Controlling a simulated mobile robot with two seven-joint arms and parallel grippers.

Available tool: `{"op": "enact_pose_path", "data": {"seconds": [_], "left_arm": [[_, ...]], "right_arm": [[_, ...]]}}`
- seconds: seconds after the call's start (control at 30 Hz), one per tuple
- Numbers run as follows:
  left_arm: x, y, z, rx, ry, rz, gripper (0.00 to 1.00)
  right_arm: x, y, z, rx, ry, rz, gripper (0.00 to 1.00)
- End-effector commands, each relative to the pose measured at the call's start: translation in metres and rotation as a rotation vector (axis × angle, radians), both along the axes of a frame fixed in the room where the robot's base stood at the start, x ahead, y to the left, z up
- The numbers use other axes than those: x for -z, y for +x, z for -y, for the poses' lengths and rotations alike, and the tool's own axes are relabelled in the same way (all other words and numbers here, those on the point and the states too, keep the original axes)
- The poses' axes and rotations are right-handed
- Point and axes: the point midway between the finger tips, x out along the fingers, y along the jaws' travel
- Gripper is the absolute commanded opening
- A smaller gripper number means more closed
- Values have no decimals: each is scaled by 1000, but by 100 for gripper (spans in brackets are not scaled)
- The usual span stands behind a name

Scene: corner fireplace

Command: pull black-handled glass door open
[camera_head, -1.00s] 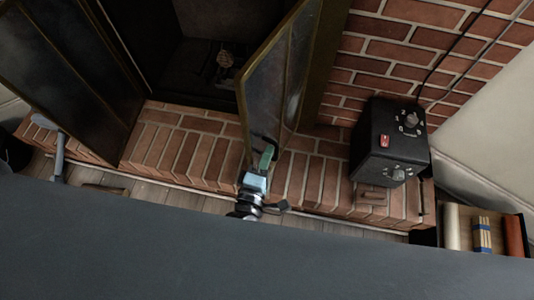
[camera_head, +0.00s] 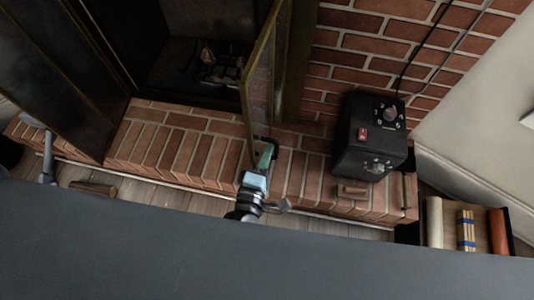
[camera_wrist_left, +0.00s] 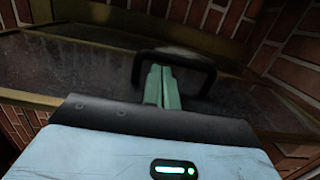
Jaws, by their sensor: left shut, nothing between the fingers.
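The right glass door (camera_head: 262,85), brass-framed, stands swung out from the fireplace and shows nearly edge-on in the head view. Its glass (camera_wrist_left: 70,68) spans the left wrist view. The black handle (camera_wrist_left: 187,53) is a loop on the door; it frames the fingertips of my left gripper (camera_wrist_left: 158,78). The green fingers are shut with nothing between them. They appear inside or just in front of the loop; I cannot tell the exact depth. In the head view my left gripper (camera_head: 265,157) is at the door's lower front edge.
The left glass door (camera_head: 60,80) stands open at the left. The dark firebox (camera_head: 190,50) holds a grate. A black box with dials (camera_head: 370,140) sits on the brick hearth (camera_head: 180,145), right of my gripper. A crate with rolls (camera_head: 468,228) is at the lower right.

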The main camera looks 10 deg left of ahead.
Motion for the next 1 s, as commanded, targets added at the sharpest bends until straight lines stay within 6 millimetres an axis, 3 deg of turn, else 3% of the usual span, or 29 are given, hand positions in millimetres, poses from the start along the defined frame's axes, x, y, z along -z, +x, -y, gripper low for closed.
{"op": "enact_pose_path", "data": {"seconds": [0.5, 1.0], "left_arm": [[0, -3, -1, 0, 0, -1, 0], [0, -70, -12, 0, 0, -1, 0]], "right_arm": [[-1, 1, -1, 4, 2, 1, 36], [-2, 1, -1, 4, 3, 3, 36]]}}
